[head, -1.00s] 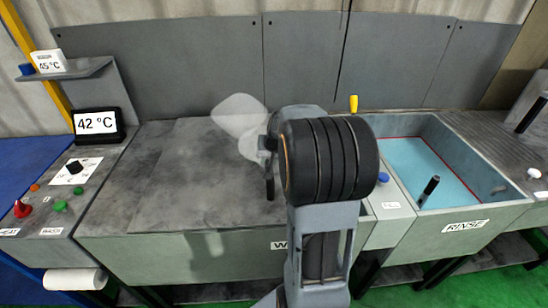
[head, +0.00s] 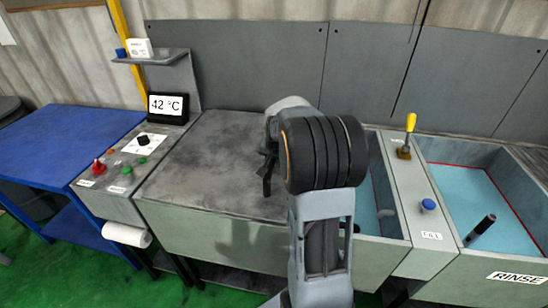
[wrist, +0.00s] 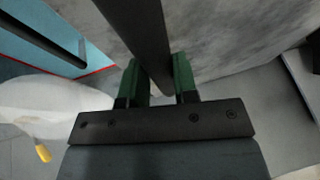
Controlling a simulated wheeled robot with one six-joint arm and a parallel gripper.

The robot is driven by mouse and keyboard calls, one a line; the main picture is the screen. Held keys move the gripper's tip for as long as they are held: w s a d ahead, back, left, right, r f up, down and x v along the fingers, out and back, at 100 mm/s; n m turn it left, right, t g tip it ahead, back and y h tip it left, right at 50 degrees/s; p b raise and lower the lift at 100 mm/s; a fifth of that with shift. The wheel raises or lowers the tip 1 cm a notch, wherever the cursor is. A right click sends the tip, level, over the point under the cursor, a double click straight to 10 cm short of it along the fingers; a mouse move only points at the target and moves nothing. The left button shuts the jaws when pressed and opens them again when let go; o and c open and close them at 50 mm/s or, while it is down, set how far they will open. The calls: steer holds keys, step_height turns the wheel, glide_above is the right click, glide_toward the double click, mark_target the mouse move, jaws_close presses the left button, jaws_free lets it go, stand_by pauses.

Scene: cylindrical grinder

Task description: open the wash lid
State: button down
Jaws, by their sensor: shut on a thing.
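The wash lid (head: 215,160) is a flat grey mottled slab over the left part of the wash tank (head: 210,235). Blue water of the wash tank shows uncovered to the right of my arm. My gripper (head: 268,170) is at the right part of the lid, partly hidden by my own wrist. In the wrist view, the green fingers of my gripper (wrist: 160,82) are shut on a dark bar, the lid handle (wrist: 145,30), with the grey lid (wrist: 225,35) behind it. The lid's right edge and the wash label are hidden behind my arm.
The rinse tank (head: 520,262) with blue water stands at the right. A yellow-handled lever (head: 409,135) and a blue button (head: 428,205) sit on the divider. A control panel (head: 120,165) and a blue table (head: 65,145) are at the left. Green floor is in front.

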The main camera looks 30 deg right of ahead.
steer(key=shift+w+r, duration=0.1)
steer(key=shift+r, duration=0.05)
steer(key=c, duration=0.9)
jaws_free()
steer(key=b+v, duration=0.1)
steer(key=v, duration=1.2)
steer(key=shift+s+r, duration=0.2)
steer(key=shift+r, duration=0.1)
steer(key=shift+s+a+f+n+g+y, duration=0.2)
steer(key=shift+s+a+f+n, duration=1.25)
steer(key=shift+s+a, duration=1.35)
steer(key=shift+s+a+f+n+g+y, duration=0.1)
steer(key=shift+s+a+f+n+y, duration=0.25)
steer(key=shift+s+a+f+n, duration=1.55)
steer(key=shift+s+a+f+n+g+y, duration=0.1)
steer(key=shift+s+a+f+n+y, duration=0.25)
steer(key=shift+s+a+n, duration=2.25)
